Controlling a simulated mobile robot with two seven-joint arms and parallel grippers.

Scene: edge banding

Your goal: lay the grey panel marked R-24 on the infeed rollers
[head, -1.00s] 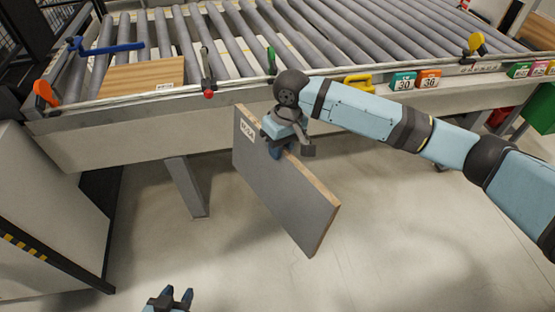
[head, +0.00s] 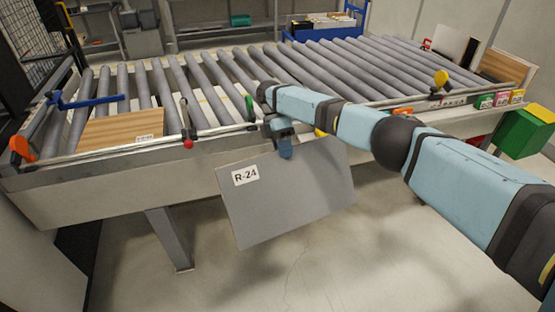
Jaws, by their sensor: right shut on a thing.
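The grey panel marked R-24 (head: 290,195) hangs tilted in front of the roller table's front rail, its labelled face toward me. My right gripper (head: 285,149) is shut on the panel's upper edge and holds it in the air above the floor. The infeed rollers (head: 208,92) lie behind and above the panel. The panel's far face is hidden. My left gripper is not in view.
A wood-coloured panel (head: 115,132) with a label lies on the rollers at the left.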

